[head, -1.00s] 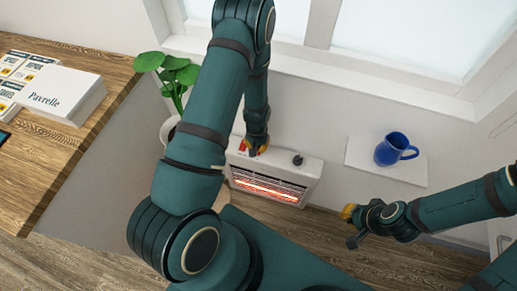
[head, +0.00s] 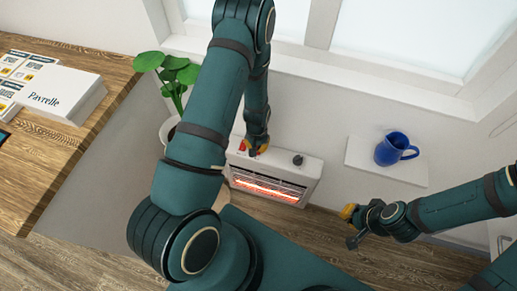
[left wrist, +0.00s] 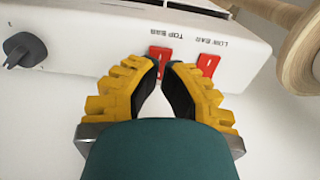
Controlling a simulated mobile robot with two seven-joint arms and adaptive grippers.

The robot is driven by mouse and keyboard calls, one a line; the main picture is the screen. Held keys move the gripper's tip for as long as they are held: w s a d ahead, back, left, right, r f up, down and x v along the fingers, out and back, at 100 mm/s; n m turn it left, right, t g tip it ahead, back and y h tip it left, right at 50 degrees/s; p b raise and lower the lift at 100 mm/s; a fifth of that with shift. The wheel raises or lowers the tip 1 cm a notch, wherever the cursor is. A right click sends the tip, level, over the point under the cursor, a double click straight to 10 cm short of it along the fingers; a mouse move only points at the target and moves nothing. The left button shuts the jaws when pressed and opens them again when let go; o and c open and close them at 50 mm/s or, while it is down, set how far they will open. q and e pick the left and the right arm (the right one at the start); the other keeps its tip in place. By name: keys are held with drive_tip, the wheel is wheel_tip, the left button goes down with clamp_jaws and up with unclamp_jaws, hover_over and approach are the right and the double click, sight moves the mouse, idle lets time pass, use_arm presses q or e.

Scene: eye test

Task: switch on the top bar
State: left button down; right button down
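The white heater (head: 312,170) stands on the floor against the wall, with an orange glow behind its grille (head: 268,188). I cannot tell how many bars glow. In the left wrist view its panel (left wrist: 100,28) shows upside-down labels. The red top bar switch (left wrist: 161,53) is partly hidden by my fingertips; the red low bar switch (left wrist: 208,63) is to its right. My left gripper (left wrist: 164,65) looks shut and empty, its tips right at the top bar switch; contact is unclear. It also shows in the head view (head: 257,150). My right gripper (head: 350,225) is open and empty.
A dark knob (left wrist: 24,49) is on the heater. A potted plant (head: 175,80) stands left of it. A blue jug (head: 392,149) is on a white wall shelf (head: 360,158). A wooden counter (head: 50,150) with white boxes is at left. A pale wooden piece (left wrist: 270,12) is close at right.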

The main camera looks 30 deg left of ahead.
use_arm(q)
drive_tip(key=shift+f+b, duration=1.25)
drive_tip(key=shift+f, duration=0.35)
idle(0.7)
drive_tip(key=shift+r, duration=0.15)
drive_tip(key=shift+r+p, duration=2.5)
drive_tip(key=shift+r, duration=0.95)
